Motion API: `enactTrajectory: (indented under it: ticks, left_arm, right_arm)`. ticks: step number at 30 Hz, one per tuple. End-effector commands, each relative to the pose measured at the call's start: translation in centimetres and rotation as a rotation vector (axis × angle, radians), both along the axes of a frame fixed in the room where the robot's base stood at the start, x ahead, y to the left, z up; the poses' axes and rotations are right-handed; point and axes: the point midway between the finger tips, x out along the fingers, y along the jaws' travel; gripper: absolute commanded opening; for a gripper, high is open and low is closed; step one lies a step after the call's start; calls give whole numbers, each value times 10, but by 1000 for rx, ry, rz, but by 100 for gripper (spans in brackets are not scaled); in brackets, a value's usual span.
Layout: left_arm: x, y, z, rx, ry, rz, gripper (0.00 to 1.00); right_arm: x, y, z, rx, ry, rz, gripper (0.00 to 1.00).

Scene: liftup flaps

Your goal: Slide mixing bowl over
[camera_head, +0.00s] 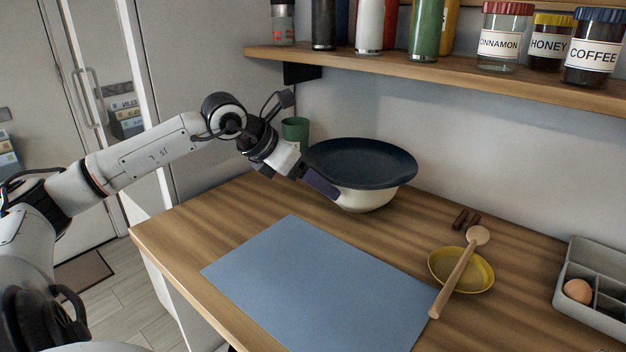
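The mixing bowl (365,198) is cream-coloured outside and stands on the wooden counter near the back wall. A wide dark blue round shape (360,160) forms its top; I cannot tell whether this is its inside or a separate dish resting on it. My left gripper (322,184) reaches in from the left, with its dark fingers at the bowl's left side, close to or touching it. The fingers overlap in this view, so their opening is hidden. My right gripper is out of view.
A flat blue mat (315,285) lies in front of the bowl. To the right are a yellow dish (480,277) with a wooden spoon (460,270) across it, and a grey tray (588,318) holding an egg. A green cup (295,130) stands behind my gripper. A jar shelf (440,72) overhangs.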

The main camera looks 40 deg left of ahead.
Motion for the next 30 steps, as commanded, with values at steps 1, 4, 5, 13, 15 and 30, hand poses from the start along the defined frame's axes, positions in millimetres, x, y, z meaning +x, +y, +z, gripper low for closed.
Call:
enactTrajectory:
  ticks: [1,4,5,13,15,30]
  left_arm:
    - [0,0,0,-1,1,-1,68]
    - [-1,0,0,0,2,-1,68]
    - [-2,0,0,-1,1,0,68]
    - [-18,3,13,-1,2,0,68]
    - [-26,3,26,-4,-4,-1,68]
    - [-72,12,73,0,-1,0,68]
  right_arm:
    - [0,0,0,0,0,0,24]
    - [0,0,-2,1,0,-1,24]
    - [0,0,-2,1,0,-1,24]
    - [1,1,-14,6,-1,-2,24]
    - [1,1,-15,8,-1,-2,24]
    - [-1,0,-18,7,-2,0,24]
